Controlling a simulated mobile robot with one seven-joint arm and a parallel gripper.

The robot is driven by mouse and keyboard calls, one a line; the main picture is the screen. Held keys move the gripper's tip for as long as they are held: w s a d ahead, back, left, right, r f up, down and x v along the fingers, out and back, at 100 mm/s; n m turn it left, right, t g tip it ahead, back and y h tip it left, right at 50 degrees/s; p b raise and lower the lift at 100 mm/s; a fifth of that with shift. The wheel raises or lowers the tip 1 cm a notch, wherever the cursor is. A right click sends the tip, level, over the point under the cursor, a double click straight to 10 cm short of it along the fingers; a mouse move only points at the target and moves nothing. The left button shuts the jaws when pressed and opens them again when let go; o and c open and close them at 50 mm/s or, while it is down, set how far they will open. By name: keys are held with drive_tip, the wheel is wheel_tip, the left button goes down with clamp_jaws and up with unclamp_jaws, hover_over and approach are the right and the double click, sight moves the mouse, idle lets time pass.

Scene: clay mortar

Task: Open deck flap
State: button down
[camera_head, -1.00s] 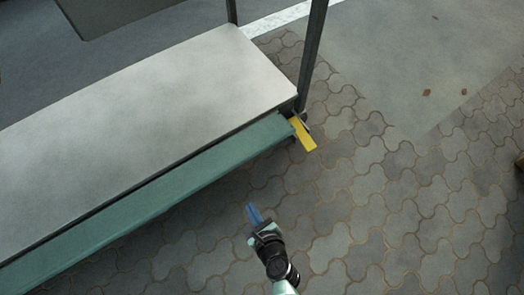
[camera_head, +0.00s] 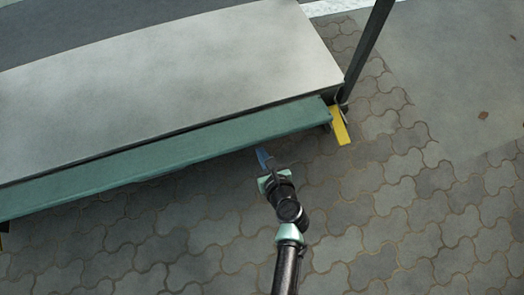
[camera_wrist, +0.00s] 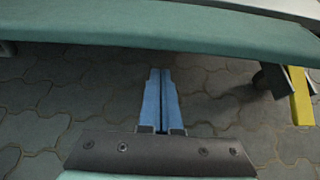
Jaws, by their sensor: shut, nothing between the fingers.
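The deck flap looks to be the long green panel (camera_head: 170,152) along the front edge of the pale deck top (camera_head: 170,80). It also crosses the upper part of the wrist view (camera_wrist: 150,35). A yellow tab (camera_head: 339,125) hangs at the panel's right end, and it shows at the right of the wrist view (camera_wrist: 299,95). My gripper (camera_head: 263,158), with blue fingers, is shut and empty. In the head view it is close to the panel's front edge, left of the yellow tab. In the wrist view its fingertips (camera_wrist: 160,72) appear just below the panel; I cannot tell whether they touch.
A dark upright post (camera_head: 368,48) stands at the deck's right corner, beside the yellow tab. Patterned paving (camera_head: 420,190) in front and to the right is clear.

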drive_tip(key=shift+w+r, duration=0.15)
drive_tip(key=shift+r, duration=1.25)
wheel_tip(320, 180, up, 2)
drive_tip(key=p, duration=0.4)
drive_tip(key=shift+w, duration=0.15)
drive_tip(key=p, duration=0.3)
approach(259, 140)
wheel_tip(259, 140, down, 2)
drive_tip(key=s, duration=0.3)
drive_tip(key=shift+d, duration=0.2)
drive_tip(key=shift+f, duration=0.1)
